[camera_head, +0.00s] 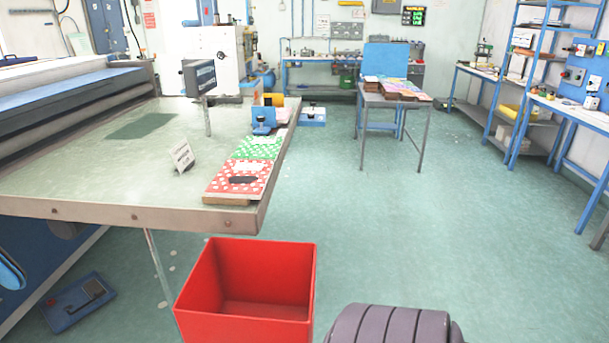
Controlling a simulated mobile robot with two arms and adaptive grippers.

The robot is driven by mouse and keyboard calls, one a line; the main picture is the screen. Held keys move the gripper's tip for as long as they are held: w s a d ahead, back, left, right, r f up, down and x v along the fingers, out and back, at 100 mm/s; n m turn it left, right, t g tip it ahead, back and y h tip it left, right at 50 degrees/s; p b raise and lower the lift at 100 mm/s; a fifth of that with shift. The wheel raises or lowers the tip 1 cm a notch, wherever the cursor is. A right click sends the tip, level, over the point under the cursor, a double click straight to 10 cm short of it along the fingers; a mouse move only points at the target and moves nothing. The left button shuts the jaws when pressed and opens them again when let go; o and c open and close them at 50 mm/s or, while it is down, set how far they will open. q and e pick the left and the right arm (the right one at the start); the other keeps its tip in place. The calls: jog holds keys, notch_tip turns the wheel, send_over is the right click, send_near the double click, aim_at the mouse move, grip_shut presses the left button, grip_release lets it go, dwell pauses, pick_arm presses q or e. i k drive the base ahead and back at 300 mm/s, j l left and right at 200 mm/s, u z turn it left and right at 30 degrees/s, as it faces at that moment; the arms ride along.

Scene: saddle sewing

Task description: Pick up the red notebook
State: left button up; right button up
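A red notebook (222,181) with a white pattern lies flat near the front right corner of the large table. A white label area and a dark oval patch show on its cover. A green notebook with a white pattern (258,148) lies just behind it along the same table edge. Neither of my grippers is in view, and nothing is seen touching the notebook.
The large table (90,180) fills the left side. A small white sign (182,157) stands left of the notebook. An empty red bin (262,310) is below the table's front corner. A grey ribbed object (392,325) is at the bottom. The floor to the right is clear.

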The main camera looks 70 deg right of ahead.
aim_at(237, 179)
jog(key=z, duration=1.75)
